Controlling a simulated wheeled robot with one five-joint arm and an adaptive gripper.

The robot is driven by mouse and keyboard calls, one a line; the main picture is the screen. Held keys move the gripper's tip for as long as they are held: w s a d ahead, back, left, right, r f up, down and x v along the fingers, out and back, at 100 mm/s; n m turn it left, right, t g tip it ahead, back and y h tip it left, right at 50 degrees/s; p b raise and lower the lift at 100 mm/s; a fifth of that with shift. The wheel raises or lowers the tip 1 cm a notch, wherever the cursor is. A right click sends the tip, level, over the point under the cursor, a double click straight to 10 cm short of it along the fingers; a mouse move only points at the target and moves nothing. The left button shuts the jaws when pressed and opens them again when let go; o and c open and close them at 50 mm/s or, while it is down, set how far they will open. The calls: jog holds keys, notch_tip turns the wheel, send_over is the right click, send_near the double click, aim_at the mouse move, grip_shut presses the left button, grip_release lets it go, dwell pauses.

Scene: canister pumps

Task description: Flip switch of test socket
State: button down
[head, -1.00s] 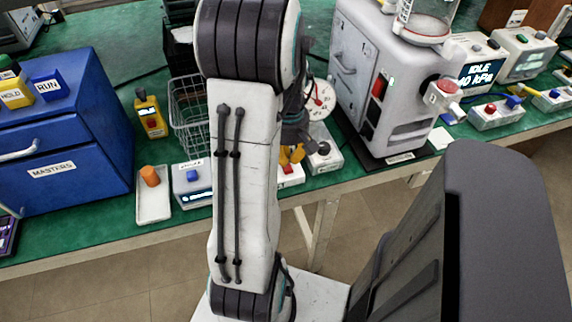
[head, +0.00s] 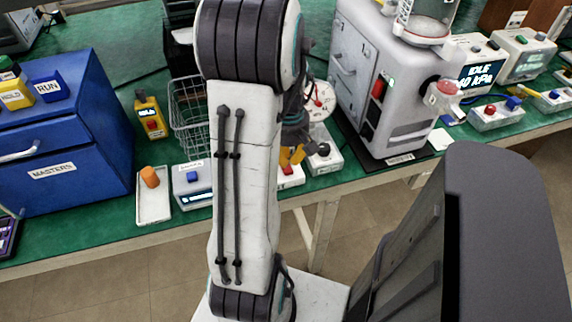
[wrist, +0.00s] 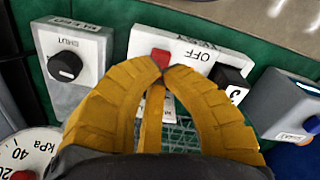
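The test socket is a white box (wrist: 205,51) marked OFF, with a red rocker switch (wrist: 160,57) and a black block at its right end, in the wrist view. In the head view a small part of its white body (head: 291,177) shows, mostly hidden behind my arm. My gripper (wrist: 163,72) has yellow fingers whose tips meet, with nothing seen between them. The tips are right at the red switch's near edge; I cannot tell whether they touch it. In the head view my gripper (head: 291,158) is partly hidden by my arm, just above the box.
A box with a black knob (wrist: 66,66) stands left of the socket, and a dial gauge (wrist: 22,152) nearer. A wire basket (head: 188,112) and a large grey machine (head: 385,85) stand on the green bench.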

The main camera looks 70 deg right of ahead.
jog(key=shift+f+b, duration=1.55)
jog(key=shift+f, duration=0.35)
dwell(1.4)
jog(key=shift+r, duration=0.1)
jog(key=shift+r+p, duration=2.9)
jog(key=shift+r, duration=0.6)
